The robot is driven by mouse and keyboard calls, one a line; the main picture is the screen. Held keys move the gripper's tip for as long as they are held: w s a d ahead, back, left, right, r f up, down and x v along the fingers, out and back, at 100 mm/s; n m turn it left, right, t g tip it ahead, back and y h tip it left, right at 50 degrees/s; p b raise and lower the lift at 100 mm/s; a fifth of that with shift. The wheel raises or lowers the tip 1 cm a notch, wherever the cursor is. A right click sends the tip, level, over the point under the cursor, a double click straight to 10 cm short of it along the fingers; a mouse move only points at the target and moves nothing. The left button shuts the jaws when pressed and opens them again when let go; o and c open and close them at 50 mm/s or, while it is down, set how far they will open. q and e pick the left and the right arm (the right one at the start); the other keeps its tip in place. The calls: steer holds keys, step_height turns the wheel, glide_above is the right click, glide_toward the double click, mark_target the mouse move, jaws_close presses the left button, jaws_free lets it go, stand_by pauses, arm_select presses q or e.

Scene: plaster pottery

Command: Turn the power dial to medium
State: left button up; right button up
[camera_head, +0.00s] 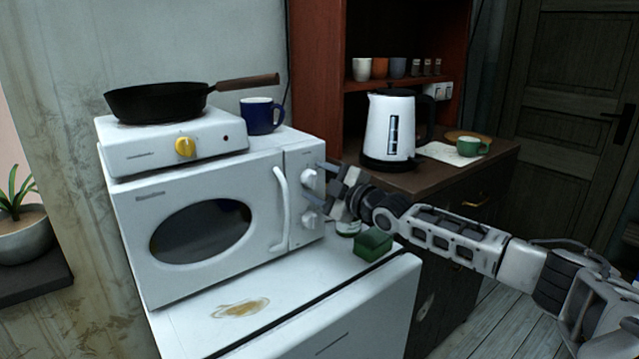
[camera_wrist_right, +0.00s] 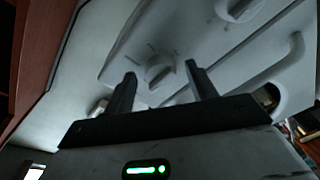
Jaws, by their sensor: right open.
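The white microwave (camera_head: 200,215) has two round white dials on its right-hand panel. The upper dial (camera_head: 308,178) is partly covered by my right gripper (camera_head: 324,187) in the head view; the lower dial (camera_head: 312,215) is below it. In the right wrist view, one dial (camera_wrist_right: 163,76) lies between the two open fingers (camera_wrist_right: 160,74), which do not appear to grip it. Small marks surround this dial but are too small to read. The other dial (camera_wrist_right: 238,8) is at the top edge of that view. My left gripper is out of view.
The microwave door handle (camera_head: 281,210) stands left of the dials. A hot plate (camera_head: 170,150) with a yellow knob, a black pan (camera_head: 155,103) and a blue mug (camera_head: 262,116) are on top. A green sponge (camera_head: 373,244) lies below the gripper. A white kettle (camera_head: 389,130) stands behind it.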

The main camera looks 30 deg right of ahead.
steer(key=c, duration=1)
